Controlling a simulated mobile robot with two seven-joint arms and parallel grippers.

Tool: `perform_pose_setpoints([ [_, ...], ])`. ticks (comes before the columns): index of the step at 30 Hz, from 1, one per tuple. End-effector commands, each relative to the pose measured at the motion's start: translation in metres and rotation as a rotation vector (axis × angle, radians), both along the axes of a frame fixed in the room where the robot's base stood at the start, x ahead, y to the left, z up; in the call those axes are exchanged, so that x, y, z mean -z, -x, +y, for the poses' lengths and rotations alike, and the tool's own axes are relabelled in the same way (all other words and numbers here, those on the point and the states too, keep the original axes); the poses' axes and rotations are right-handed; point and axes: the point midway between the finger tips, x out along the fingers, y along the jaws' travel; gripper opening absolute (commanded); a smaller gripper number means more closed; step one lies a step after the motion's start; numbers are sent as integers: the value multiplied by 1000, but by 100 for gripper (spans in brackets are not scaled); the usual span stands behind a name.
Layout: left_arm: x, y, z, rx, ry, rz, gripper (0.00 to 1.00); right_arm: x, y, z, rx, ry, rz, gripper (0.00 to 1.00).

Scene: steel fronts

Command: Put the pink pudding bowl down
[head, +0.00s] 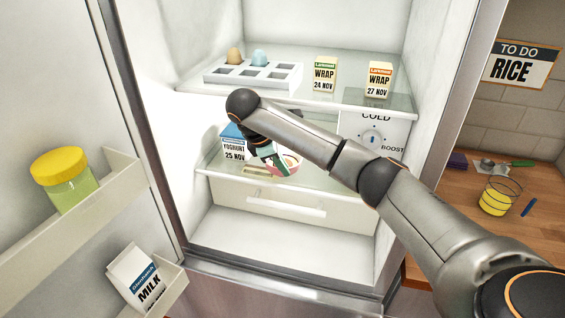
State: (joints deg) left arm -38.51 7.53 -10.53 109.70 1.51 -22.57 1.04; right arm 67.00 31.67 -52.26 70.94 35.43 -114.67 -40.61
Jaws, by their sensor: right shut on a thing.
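The pink pudding bowl (292,163) is inside the open fridge, at the middle shelf (325,178). My right arm reaches in from the right and covers part of it. My right gripper (273,162) is shut on the bowl at its left side. The bowl looks close above or on the shelf; I cannot tell whether its base touches. My left gripper is not in view.
A yoghurt carton (235,145) stands just left of the gripper. The upper shelf holds an egg tray (252,75) and two wrap cartons (324,74) (378,80). A cold dial panel (373,135) is at right. The open door holds a yellow-lidded jar (63,180) and milk (137,277).

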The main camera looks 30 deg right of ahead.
Motion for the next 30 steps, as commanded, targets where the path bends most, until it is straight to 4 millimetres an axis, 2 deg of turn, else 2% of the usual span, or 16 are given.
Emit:
perform_pose_setpoints([
  [8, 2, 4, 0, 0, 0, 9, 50, 2, 0, 0, 0, 1, 0, 0],
  [9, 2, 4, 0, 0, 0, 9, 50, 2, 0, 0, 1, 0, 1, 9],
  [16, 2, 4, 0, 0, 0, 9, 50, 2, 0, 0, 1, 0, 1, 35],
  [24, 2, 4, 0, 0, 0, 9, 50, 1, 0, -1, 1, 1, 0, 36],
  [30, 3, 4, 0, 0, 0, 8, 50, -11, -1, 4, -2, 2, -5, 36],
])
